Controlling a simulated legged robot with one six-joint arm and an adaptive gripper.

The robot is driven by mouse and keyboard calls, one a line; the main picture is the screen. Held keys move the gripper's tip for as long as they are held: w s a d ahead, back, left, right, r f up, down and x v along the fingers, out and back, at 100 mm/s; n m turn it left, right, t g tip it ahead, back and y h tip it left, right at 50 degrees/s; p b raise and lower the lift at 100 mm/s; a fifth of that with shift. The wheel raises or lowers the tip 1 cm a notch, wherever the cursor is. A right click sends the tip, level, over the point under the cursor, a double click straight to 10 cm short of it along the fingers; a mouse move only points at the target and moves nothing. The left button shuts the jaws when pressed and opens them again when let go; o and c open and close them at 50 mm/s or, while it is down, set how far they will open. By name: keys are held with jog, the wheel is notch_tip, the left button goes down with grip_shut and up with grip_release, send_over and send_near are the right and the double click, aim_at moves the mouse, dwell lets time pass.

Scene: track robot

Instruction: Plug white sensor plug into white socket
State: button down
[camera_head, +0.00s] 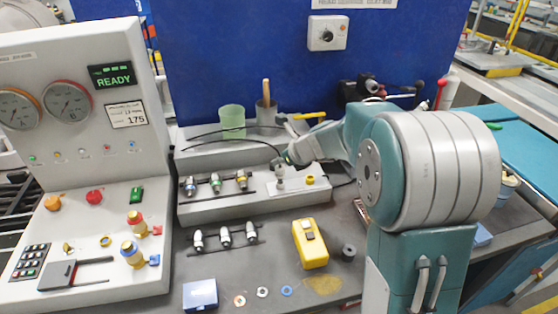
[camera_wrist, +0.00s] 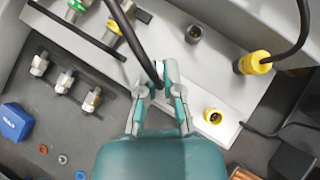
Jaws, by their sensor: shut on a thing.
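My gripper (camera_wrist: 160,88) is shut on the white sensor plug, which is mostly hidden between the fingers; its black cable (camera_wrist: 140,48) runs up and away in the wrist view. In the head view my gripper (camera_head: 287,158) is above the light panel on the front grey block, with a grey-white cylindrical part (camera_head: 280,171) just below it. The white socket cannot be made out clearly there, so I cannot tell whether plug and socket touch. A yellow-ringed socket (camera_wrist: 212,115) sits on the same panel, right of and below the gripper in the wrist view.
A yellow plug with a cable (camera_wrist: 252,64) and a grey round fitting (camera_wrist: 195,33) are near the gripper. Banded connectors (camera_head: 215,182) stand to the left on the block. A yellow device (camera_head: 310,243) lies in front. A green cup (camera_head: 231,121) stands behind.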

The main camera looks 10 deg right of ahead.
jog(key=shift+f, duration=1.25)
jog(key=c, duration=0.7)
grip_release()
jog(key=v, duration=1.2)
jog(key=shift+a, duration=0.1)
